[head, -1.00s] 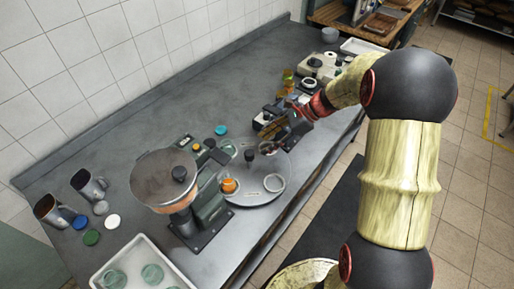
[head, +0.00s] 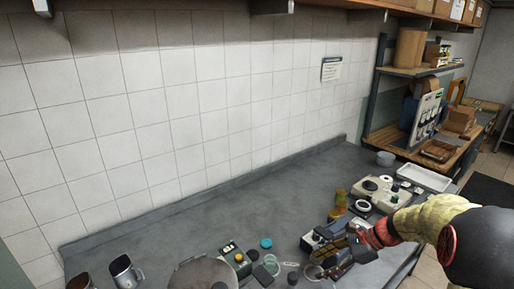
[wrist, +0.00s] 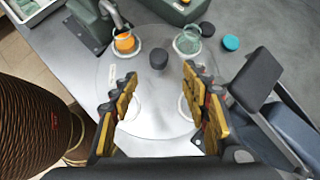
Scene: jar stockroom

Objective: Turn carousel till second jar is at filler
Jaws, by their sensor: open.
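The carousel (wrist: 158,137) is a pale round disc with a dark knob (wrist: 158,59) at its middle. A jar with orange contents (wrist: 124,41) sits at its far left, close beside the green-grey filler (wrist: 95,25). An empty clear jar (wrist: 187,41) sits at its far right. Ring-shaped rims show at the near left and near right, partly hidden by my fingers. My gripper (wrist: 160,75) is open above the disc, with the knob seen between its fingertips. In the head view the filler's round hopper (head: 203,274) is cut by the bottom edge.
Dark and teal lids (wrist: 230,42) lie right of the disc. A device with a dark slanted panel (wrist: 252,80) stands close on the right. In the head view, a pale machine (head: 380,192) and a white tray (head: 425,178) stand farther along the counter. The counter's back is clear.

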